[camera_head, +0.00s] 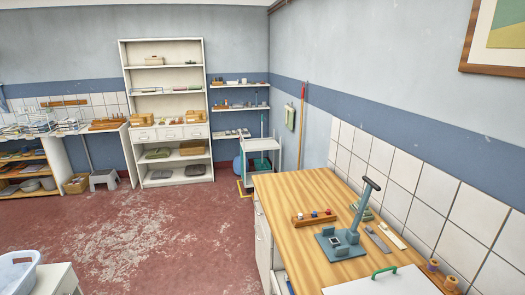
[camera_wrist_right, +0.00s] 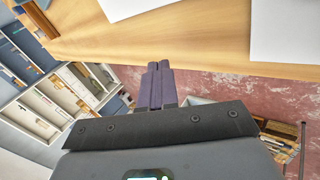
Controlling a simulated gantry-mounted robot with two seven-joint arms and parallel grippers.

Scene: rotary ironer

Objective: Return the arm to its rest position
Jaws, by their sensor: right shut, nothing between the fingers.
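My right gripper (camera_wrist_right: 158,68) shows in the right wrist view. Its two dark fingers are together, with nothing between them. The fingertips point toward the edge of a wooden surface (camera_wrist_right: 190,45), and I see no clear contact with it. Neither of my arms shows in the head view, and my left gripper is in neither view.
In the head view, a wooden worktop (camera_head: 285,195) carries a teal lever device (camera_head: 340,243), a small wooden rack (camera_head: 313,218) and a white panel with a green handle (camera_head: 383,271). A white basket (camera_head: 18,273) stands lower left. The red floor (camera_head: 150,240) between is clear.

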